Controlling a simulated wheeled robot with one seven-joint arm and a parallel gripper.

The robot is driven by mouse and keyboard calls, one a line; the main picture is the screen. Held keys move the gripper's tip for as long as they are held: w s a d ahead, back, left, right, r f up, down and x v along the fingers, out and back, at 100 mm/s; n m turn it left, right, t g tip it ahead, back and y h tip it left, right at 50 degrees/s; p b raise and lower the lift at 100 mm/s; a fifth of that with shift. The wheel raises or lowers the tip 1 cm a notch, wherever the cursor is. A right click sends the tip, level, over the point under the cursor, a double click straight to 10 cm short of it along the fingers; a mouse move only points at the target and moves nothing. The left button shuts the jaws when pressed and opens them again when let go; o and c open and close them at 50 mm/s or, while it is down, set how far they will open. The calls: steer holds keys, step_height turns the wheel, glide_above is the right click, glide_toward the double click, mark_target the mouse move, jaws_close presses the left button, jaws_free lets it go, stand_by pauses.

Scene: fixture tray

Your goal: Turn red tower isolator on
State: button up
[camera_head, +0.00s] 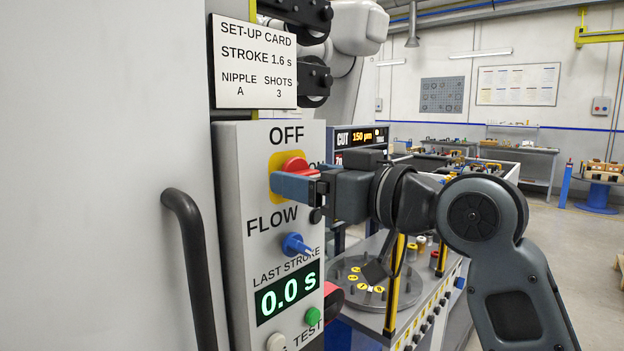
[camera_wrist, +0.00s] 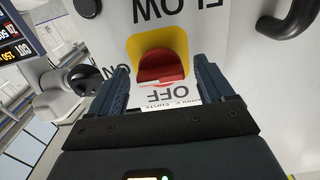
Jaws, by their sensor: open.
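The red isolator knob (camera_head: 295,164) sits on a yellow plate (camera_head: 274,162) high on the grey control panel (camera_head: 236,215). OFF is printed above it and ON to its right, partly covered. My gripper (camera_head: 283,184) is in front of the plate, with its fingers hiding the knob's lower part. In the upside-down wrist view the red knob (camera_wrist: 162,66) shows between the two open fingers of my gripper (camera_wrist: 161,70), one on each side. Gaps show between knob and fingers.
Below the knob are a blue FLOW knob (camera_head: 296,244), a display (camera_head: 287,292) reading 0.0 s and a green button (camera_head: 313,316). A dark door handle (camera_head: 190,262) stands out at the left. A round fixture table (camera_head: 362,290) is behind my arm.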

steer(key=b+v, duration=0.2)
steer(key=v, duration=0.5)
steer(key=shift+s+d, duration=0.25)
steer(key=shift+d, duration=0.05)
